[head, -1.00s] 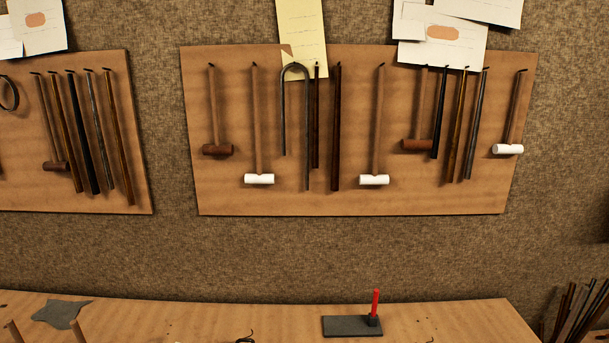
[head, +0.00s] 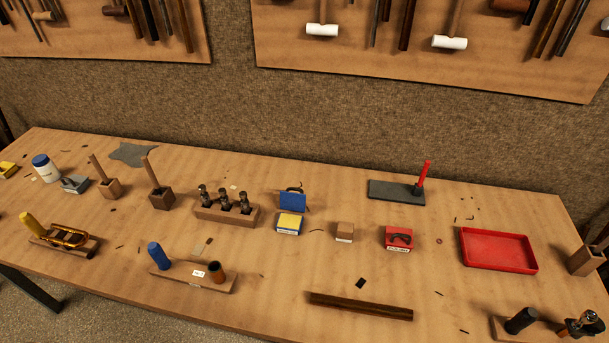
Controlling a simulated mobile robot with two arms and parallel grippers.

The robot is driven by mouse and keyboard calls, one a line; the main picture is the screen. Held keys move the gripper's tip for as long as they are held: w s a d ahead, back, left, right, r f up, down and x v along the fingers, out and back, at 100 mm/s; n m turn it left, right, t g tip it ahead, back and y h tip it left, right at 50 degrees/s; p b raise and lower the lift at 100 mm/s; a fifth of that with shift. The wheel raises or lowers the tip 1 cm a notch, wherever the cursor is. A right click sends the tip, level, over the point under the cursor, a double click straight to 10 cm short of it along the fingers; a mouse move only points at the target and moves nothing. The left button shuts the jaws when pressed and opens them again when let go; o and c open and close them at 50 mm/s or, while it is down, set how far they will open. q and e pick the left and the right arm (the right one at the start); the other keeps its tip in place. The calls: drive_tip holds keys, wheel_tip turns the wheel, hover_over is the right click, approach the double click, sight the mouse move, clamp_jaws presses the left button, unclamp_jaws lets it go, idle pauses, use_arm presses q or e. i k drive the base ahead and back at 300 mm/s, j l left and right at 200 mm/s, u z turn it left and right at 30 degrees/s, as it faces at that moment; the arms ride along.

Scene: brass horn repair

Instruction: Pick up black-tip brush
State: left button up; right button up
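I cannot make out a black-tip brush for certain in the head view. Two wooden sticks stand upright in wooden block holders, one further left (head: 97,170) and one nearer the middle (head: 149,171); their lower ends are hidden in the blocks, so I cannot tell what they are. A black cylinder (head: 521,320) leans on a wooden block at the front right, partly cut off by the frame edge. Neither of my grippers is in view.
The wooden workbench (head: 330,268) holds a red tray (head: 498,250), a dark wooden bar (head: 360,306), a blue-and-yellow box (head: 289,224), a red box (head: 398,238), a grey plate (head: 394,191) with a red-handled tool (head: 424,174), and a white jar (head: 46,172). Pegboards of mallets hang behind.

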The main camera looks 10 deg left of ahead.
sight(143, 159)
drive_tip(key=j+u, duration=0.2)
drive_tip(key=u, duration=0.15)
drive_tip(key=j+u, duration=0.15)
drive_tip(key=u, duration=0.15)
drive_tip(key=i+j+u, duration=0.1)
drive_tip(key=u, duration=0.25)
drive_tip(key=j, duration=0.1)
